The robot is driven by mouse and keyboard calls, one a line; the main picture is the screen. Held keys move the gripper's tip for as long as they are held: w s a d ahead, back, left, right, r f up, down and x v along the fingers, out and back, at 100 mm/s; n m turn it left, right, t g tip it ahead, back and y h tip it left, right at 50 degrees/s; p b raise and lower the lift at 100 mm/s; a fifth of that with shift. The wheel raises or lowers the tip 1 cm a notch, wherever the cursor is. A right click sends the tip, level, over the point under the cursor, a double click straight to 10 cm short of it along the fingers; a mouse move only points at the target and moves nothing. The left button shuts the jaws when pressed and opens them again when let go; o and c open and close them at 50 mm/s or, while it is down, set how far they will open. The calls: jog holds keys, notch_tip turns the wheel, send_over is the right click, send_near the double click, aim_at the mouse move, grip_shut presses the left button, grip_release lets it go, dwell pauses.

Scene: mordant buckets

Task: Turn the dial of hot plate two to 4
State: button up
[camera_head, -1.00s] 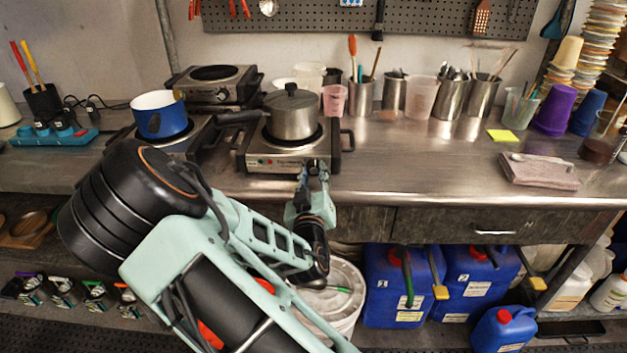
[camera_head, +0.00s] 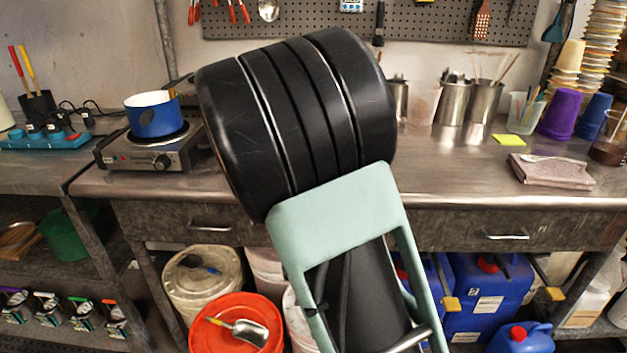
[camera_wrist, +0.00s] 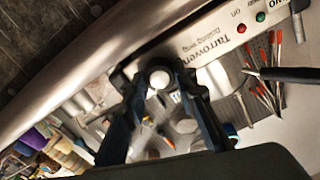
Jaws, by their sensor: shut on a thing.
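In the wrist view my gripper (camera_wrist: 153,75) has its two fingers on either side of a round knob, the dial (camera_wrist: 160,78) of a hot plate, and is shut on it. The hot plate's front panel (camera_wrist: 225,30) shows "Tarrowen", a red light and a green light; a label at the picture's corner is cut off. In the head view my arm's black joint hides this hot plate, its dial and my gripper.
Another hot plate (camera_head: 150,152) with a blue pot (camera_head: 153,114) on it stands left of my arm. A folded cloth (camera_head: 550,171) and a purple cup (camera_head: 558,113) are at the right. Below are an orange-red bucket (camera_head: 222,335) and blue canisters (camera_head: 490,285).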

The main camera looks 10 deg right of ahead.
dwell(0.3)
jog(key=o, duration=1.2)
jog(key=shift+c, duration=0.2)
jog(key=shift+r, duration=0.1)
notch_tip(320, 180, up, 10)
jog(key=shift+m, duration=0.3)
